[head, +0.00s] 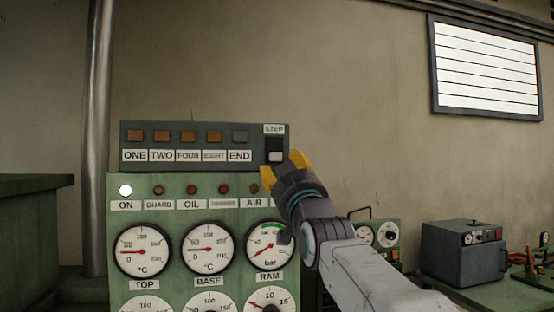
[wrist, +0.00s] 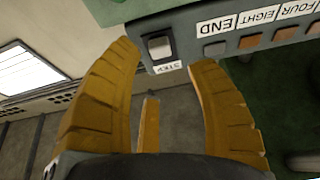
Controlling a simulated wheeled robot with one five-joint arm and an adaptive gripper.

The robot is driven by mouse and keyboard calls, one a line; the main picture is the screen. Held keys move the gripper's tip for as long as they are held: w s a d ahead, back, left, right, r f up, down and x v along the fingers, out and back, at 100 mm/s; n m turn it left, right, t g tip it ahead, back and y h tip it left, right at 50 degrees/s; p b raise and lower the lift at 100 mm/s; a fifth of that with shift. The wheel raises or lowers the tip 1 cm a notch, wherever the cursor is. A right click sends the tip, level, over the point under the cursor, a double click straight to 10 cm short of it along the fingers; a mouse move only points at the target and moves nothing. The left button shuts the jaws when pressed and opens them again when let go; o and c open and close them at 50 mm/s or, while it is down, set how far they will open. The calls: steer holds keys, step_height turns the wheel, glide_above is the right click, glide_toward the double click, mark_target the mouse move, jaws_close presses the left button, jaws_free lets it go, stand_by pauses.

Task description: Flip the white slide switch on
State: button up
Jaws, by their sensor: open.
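The white slide switch (head: 275,156) sits in a dark slot under the STEP label, at the right end of the dark grey control box (head: 200,167). Its white slider is at the lower end of the slot. The slider also shows in the wrist view (wrist: 160,46), which sees the panel upside down. My gripper (head: 283,168), with yellow fingers, is just below and right of the switch in the head view. In the wrist view the open fingers (wrist: 165,62) frame the switch, with nothing between them. Contact with the panel cannot be told.
A green gauge panel (head: 175,220) with a lit ON lamp (head: 125,190) stands below the box. A row of orange buttons (head: 188,136) lies left of the switch. A grey box (head: 462,255) sits on the green bench at right.

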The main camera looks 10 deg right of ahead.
mark_target(277, 157)
steer(key=p+x, duration=0.1)
steer(key=x, duration=0.1)
steer(key=p+x, duration=0.2)
steer(key=x, duration=0.1)
steer(key=shift+r, duration=0.25)
steer(key=shift+p+x, duration=0.7)
steer(key=shift+x, duration=0.25)
steer(key=shift+o, duration=0.2)
steer(key=shift+f, duration=0.1)
jaws_close()
